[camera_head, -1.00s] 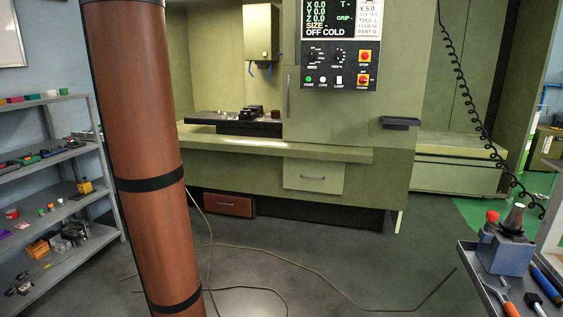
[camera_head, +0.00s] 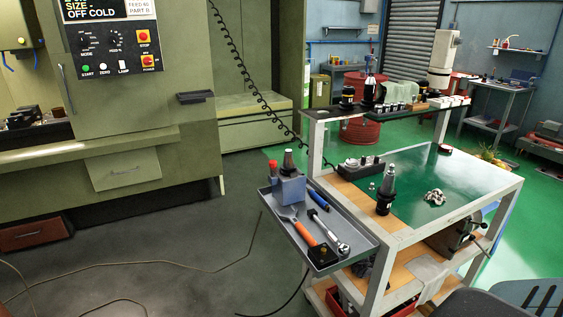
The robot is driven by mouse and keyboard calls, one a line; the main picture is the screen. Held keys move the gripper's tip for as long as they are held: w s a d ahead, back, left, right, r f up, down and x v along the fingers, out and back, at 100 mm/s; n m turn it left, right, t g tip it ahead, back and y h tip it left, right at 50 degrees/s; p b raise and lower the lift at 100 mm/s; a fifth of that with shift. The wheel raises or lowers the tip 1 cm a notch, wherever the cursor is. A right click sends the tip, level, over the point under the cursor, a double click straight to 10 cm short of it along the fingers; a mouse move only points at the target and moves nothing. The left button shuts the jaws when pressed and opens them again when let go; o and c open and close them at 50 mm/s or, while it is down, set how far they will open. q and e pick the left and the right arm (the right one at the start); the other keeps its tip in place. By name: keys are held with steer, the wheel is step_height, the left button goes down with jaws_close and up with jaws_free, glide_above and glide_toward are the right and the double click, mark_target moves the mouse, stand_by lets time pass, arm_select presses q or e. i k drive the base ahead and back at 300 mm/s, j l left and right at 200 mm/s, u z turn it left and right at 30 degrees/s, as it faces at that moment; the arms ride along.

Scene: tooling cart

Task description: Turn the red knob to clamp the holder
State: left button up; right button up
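The red knob (camera_head: 273,167) stands upright on the left side of the blue holder block (camera_head: 291,189). The block sits at the back of a grey side tray (camera_head: 339,265) on the left side of the tooling cart. A dark tapered tool holder (camera_head: 288,163) stands upright in the top of the block, to the right of the knob. Whether the knob is tight cannot be told. Neither of my grippers is in view.
An orange-handled tool (camera_head: 304,234), a ratchet (camera_head: 330,232) and a blue tool (camera_head: 318,200) lie in the tray. The cart (camera_head: 490,190) carries another tool holder (camera_head: 385,192). The green machine (camera_head: 115,110) stands left. Open floor (camera_head: 200,240) lies between them; a cable crosses it.

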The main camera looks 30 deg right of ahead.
mark_target(273, 163)
steer(key=z, duration=1)
